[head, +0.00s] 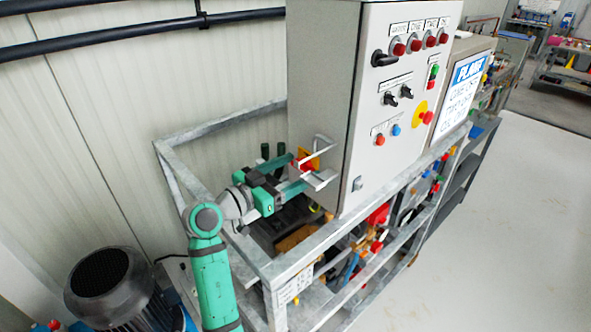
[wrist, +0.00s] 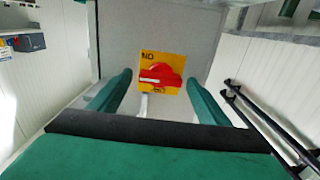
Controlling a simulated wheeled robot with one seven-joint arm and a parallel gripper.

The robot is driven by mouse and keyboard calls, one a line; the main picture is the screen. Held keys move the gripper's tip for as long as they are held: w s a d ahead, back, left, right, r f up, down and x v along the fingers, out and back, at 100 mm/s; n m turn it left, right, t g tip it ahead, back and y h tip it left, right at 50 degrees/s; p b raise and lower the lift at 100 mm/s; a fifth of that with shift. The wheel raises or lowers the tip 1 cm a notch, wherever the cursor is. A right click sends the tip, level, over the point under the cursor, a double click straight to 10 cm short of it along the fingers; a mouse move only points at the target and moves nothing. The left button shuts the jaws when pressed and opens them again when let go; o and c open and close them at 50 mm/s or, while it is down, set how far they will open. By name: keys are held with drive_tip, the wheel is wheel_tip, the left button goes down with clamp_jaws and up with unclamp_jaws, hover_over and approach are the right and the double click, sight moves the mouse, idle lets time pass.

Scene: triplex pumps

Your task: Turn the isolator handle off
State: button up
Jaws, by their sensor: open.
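The isolator handle (wrist: 160,75) is a red rotary knob on a yellow square plate (wrist: 147,57) on the grey cabinet's side wall. In the wrist view its bar lies roughly crosswise, and the plate's lettering looks like an inverted "ON". In the head view the handle (head: 304,164) is partly hidden by my fingers. My gripper (head: 318,161) is open and faces that wall. In the wrist view my gripper (wrist: 158,79) has one finger on each side of the handle, with gaps and nothing held. I cannot tell the exact remaining depth to the handle.
The grey control cabinet (head: 340,110) carries several buttons and switches on its front. It stands on a metal frame (head: 270,268) whose rails run close under my arm. A motor (head: 105,285) stands at lower left. Dark pipes (head: 140,38) run along the wall.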

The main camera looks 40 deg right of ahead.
drive_tip(key=c, duration=1.1)
drive_tip(key=shift+o, duration=0.2)
drive_tip(key=shift+n, duration=0.4)
drive_tip(key=shift+w+f+n, duration=0.1)
drive_tip(key=shift+f+n, duration=0.05)
drive_tip(key=shift+n, duration=4.15)
drive_tip(key=shift+w+f+n, duration=0.1)
drive_tip(key=shift+f+n, duration=0.05)
drive_tip(key=shift+n, duration=4.15)
